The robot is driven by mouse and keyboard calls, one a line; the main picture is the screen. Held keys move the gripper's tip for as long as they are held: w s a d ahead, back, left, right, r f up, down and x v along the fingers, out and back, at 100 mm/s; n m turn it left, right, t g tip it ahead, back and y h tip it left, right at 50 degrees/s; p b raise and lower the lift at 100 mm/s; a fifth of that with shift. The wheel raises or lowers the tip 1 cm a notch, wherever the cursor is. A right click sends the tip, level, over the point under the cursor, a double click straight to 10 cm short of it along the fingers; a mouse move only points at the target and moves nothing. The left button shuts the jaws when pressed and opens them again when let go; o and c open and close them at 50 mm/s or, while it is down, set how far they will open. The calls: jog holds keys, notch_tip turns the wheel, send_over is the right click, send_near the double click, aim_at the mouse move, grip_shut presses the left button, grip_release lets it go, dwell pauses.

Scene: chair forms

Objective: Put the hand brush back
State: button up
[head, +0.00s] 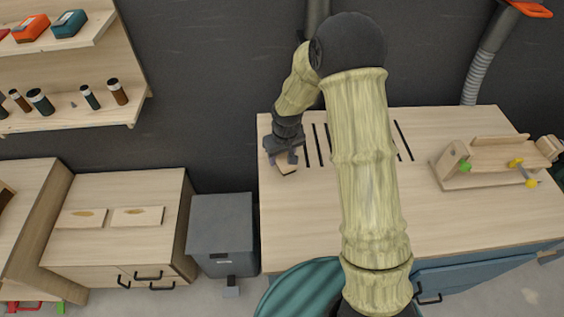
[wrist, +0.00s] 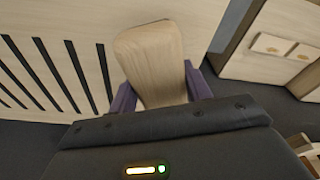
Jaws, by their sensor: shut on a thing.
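The hand brush (head: 286,169) shows as a pale wooden block with a thin dark lower edge in the head view. In the wrist view its rounded wooden body (wrist: 150,62) stands between the two purple-grey fingers. My gripper (head: 283,157) is shut on it, pointing down at the left end of the workbench (head: 300,220), beside the dark slots in its top. The fingers also show in the wrist view (wrist: 162,95). I cannot tell whether the brush touches the bench top. Its bristles are not clearly visible.
A wooden jig with green and yellow knobs (head: 490,160) stands at the bench's right. A grey bin (head: 222,225) is left of the bench, and a low cabinet (head: 120,240) carries two flat wooden pieces. Shelves (head: 70,120) hang upper left. The bench front is clear; my arm hides its middle.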

aim_at(285, 156)
jog(key=shift+f+p, duration=0.3)
jog(key=shift+f, duration=1.6)
jog(key=shift+f, duration=0.1)
jog(key=o, duration=0.9)
jog(key=shift+o, duration=0.2)
jog(key=shift+r, duration=0.6)
jog(key=r, duration=0.3)
jog(key=s+r+b, duration=0.1)
jog(key=r, duration=0.7)
jog(key=shift+s+d, duration=0.3)
jog(key=shift+d, duration=0.05)
